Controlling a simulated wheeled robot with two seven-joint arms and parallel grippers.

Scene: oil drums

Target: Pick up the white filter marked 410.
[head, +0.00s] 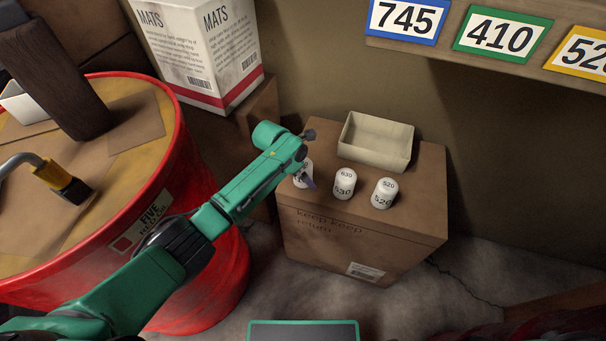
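Three white filters stand upright in a row on a cardboard box (408,232). The right one (384,193) is marked 520. The middle one (344,184) is marked with what looks like 630 on its top. The left one (303,174) is partly hidden by my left gripper (308,168), and its number cannot be read. My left gripper is right over or beside this left filter. Whether its fingers are open or shut on it is not clear. My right gripper is out of view.
An empty beige tray (375,140) sits behind the filters on the box. A red oil drum (205,200) stands at the left, with a brush (62,182) on top. A white MATS carton (205,50) is behind. Number signs 745, 410 (502,36) and 520 line a shelf edge.

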